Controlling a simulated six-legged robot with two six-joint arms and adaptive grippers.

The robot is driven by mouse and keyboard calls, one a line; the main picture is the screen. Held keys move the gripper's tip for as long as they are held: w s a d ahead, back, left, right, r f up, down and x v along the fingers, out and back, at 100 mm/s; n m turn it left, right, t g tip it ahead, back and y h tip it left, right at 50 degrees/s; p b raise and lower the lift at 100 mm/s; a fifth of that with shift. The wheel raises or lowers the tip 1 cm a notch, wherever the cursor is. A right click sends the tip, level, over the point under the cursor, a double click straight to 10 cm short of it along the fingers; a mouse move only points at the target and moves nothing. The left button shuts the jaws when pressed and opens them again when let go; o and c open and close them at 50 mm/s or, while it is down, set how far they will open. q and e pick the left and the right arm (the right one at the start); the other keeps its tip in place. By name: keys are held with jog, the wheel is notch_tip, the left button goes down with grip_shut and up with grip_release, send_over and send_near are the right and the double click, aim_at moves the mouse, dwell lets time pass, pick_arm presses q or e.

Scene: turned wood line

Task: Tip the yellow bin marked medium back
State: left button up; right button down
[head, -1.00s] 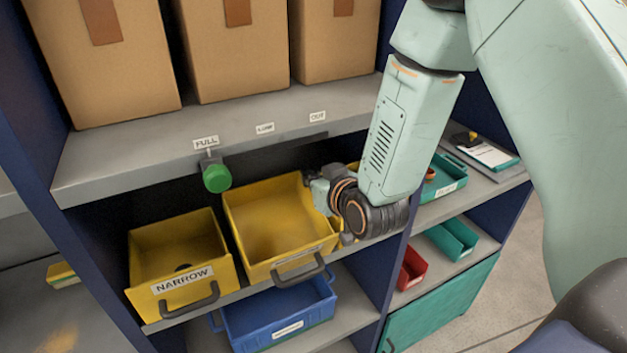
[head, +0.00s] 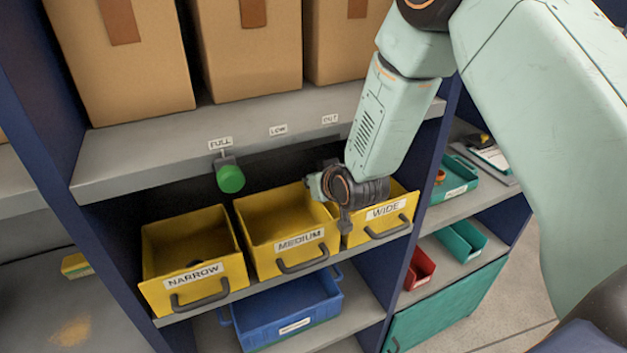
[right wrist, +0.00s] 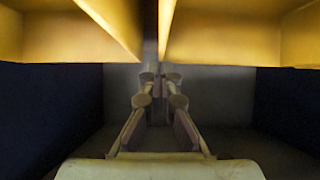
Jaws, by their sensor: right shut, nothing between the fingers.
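The yellow bin marked MEDIUM (head: 266,226) stands in the middle of three yellow bins on the shelf in the head view. Its label and front handle face me, and its front lines up roughly with its neighbours. My right gripper (head: 314,187) is at the upper right of this bin, near its rim; whether they touch I cannot tell. In the right wrist view its fingers (right wrist: 160,82) are close together and empty, below a gap between two yellow walls. My left gripper is not in view.
The NARROW bin (head: 160,262) stands left and the WIDE bin (head: 398,206) right, partly behind my wrist. A green knob (head: 230,179) hangs from the shelf above, under the FULL label (head: 220,143). A blue bin (head: 265,323) sits below.

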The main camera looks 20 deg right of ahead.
jog(key=shift+s+r, duration=0.1)
jog(key=v, duration=1.1)
jog(key=shift+s, duration=0.1)
jog(key=shift+s+r, duration=0.25)
jog(key=shift+s, duration=0.1)
